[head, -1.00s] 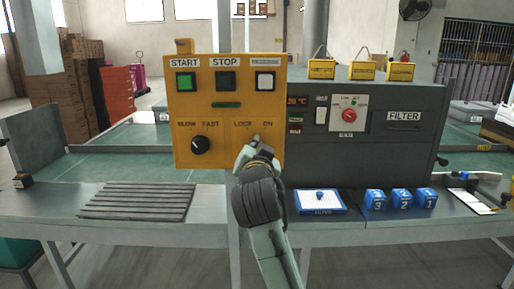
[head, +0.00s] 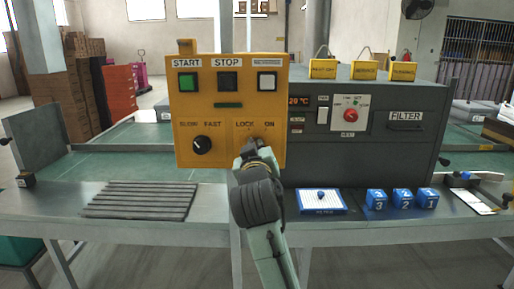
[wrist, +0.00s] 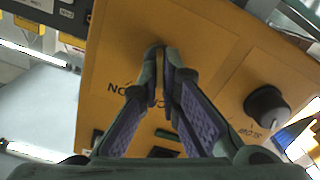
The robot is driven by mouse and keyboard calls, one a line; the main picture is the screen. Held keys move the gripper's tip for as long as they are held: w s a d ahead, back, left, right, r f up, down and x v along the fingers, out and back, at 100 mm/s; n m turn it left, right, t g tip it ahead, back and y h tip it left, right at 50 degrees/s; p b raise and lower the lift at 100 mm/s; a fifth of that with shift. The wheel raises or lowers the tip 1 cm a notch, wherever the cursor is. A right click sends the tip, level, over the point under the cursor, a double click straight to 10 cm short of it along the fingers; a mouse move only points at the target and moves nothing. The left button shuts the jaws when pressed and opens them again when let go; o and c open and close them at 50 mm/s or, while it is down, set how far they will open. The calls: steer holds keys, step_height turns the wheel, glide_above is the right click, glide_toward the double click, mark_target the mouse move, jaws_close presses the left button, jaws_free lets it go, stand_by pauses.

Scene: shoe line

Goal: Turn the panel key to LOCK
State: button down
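The yellow control panel (head: 216,105) stands upright at the middle of the head view, with LOCK and ON printed low on its right half. My gripper (head: 254,143) is at the panel face just below these words. In the wrist view my gripper (wrist: 163,58) has its fingertips nearly together, with a thin brass-coloured strip between them. This strip looks like the panel key (wrist: 160,62), seen edge-on and mostly hidden by the fingers. The ON label shows just left of the fingers there; LOCK is not readable, so the key's exact angle is unclear.
The black SLOW/FAST knob (head: 202,145) is left of my gripper and also shows in the wrist view (wrist: 266,105). START (head: 188,82) and STOP (head: 228,82) buttons sit above. A dark grey machine (head: 400,155) with a red knob (head: 351,115) stands close on the right.

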steer(key=shift+n, duration=1.1)
steer(key=c, duration=1.8)
jaws_free()
steer(key=s, duration=0.7)
steer(key=shift+s, duration=0.25)
steer(key=shift+a, duration=0.1)
